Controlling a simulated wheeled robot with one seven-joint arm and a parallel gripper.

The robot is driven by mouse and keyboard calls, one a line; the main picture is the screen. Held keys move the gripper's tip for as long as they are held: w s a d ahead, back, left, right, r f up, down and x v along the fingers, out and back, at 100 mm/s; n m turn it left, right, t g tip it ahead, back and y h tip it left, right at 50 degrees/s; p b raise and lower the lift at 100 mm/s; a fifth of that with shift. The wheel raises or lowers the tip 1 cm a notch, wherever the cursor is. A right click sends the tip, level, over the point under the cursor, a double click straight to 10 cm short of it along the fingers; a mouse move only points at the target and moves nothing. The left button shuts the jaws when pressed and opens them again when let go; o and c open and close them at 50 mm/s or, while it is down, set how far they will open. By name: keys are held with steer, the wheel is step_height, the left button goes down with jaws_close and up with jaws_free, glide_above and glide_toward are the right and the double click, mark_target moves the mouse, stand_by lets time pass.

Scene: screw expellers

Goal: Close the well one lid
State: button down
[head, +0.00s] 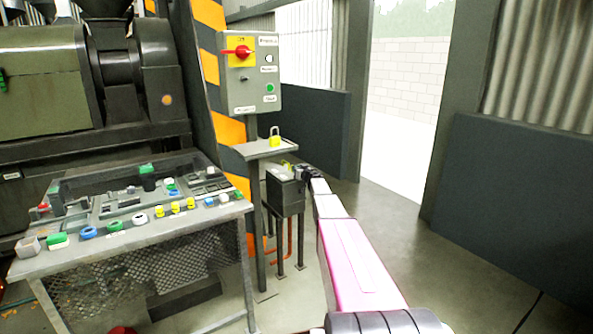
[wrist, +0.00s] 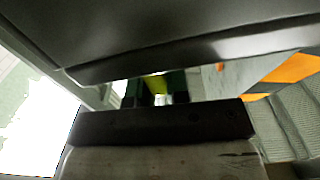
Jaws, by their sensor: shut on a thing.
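The well (head: 286,196) appears in the head view as a dark grey box on thin legs, beside the control post. A lighter grey plate, likely its lid (head: 279,172), shows at its top; its exact angle is too small to tell. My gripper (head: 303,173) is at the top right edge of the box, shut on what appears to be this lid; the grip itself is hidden. In the wrist view, a large dark panel (wrist: 190,35) fills the top, and a dark bar (wrist: 160,122) crosses below; I cannot tell which is the lid. Small green and yellow shapes show between them.
A bench (head: 150,235) with many small parts is at the left. The floor at the right is clear.

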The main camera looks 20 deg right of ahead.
steer(key=shift+s+a+f, duration=0.1)
steer(key=shift+s+a, duration=0.05)
steer(key=shift+a, duration=0.05)
steer(key=c, duration=1.1)
jaws_free()
steer(key=shift+c, duration=0.2)
steer(key=shift+d, duration=0.1)
steer(key=v, duration=1)
steer(key=shift+s, duration=0.35)
